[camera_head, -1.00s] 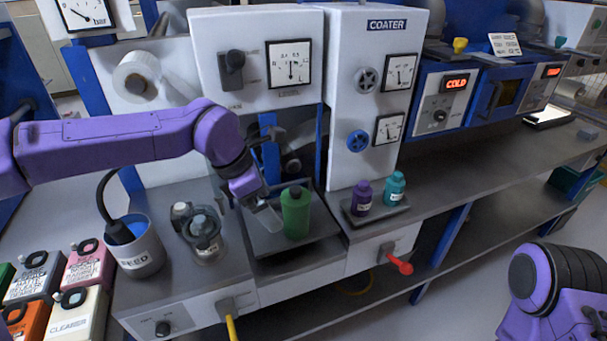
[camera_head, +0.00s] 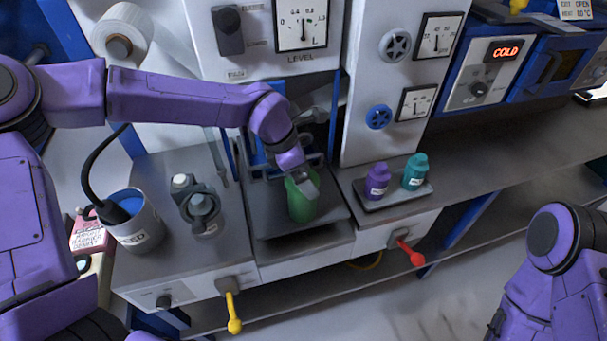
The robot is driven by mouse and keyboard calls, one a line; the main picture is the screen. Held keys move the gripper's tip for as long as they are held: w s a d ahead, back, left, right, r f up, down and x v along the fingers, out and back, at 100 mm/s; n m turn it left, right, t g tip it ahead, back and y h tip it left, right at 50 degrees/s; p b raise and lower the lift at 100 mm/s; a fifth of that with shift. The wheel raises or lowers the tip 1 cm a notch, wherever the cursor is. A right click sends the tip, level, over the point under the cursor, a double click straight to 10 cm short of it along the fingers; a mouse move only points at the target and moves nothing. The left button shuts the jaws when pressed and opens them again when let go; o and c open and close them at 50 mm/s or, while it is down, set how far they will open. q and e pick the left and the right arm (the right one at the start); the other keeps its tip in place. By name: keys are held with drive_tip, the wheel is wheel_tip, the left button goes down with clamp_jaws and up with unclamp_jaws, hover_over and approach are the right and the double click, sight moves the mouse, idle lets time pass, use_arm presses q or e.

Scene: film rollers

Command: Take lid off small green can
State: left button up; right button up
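The small green can (camera_head: 301,208) stands upright on a dark tray (camera_head: 267,224) in the middle of the coater bench. My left gripper (camera_head: 303,184) reaches down from the upper left over the can's top. One grey finger overlaps the can's upper right side. The lid is hidden or hard to make out behind the fingers. I cannot tell whether they are touching the can or closed. My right arm shows at the lower right, and its gripper is out of view.
A purple bottle (camera_head: 377,181) and a teal bottle (camera_head: 415,172) stand on a small tray to the right. A glass jar (camera_head: 203,213) and a grey feed bucket (camera_head: 137,227) stand left. A red-knobbed lever (camera_head: 412,253) and yellow-knobbed lever (camera_head: 234,318) stick out in front.

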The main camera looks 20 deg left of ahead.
use_arm(q)
drive_tip(key=shift+s+a+r, duration=0.15)
drive_tip(key=shift+s, duration=0.05)
drive_tip(key=shift+c, duration=1.2)
drive_tip(key=shift+s+r, duration=0.1)
drive_tip(key=shift+s, duration=0.1)
drive_tip(key=c, duration=0.5)
drive_tip(key=shift+w, duration=0.2)
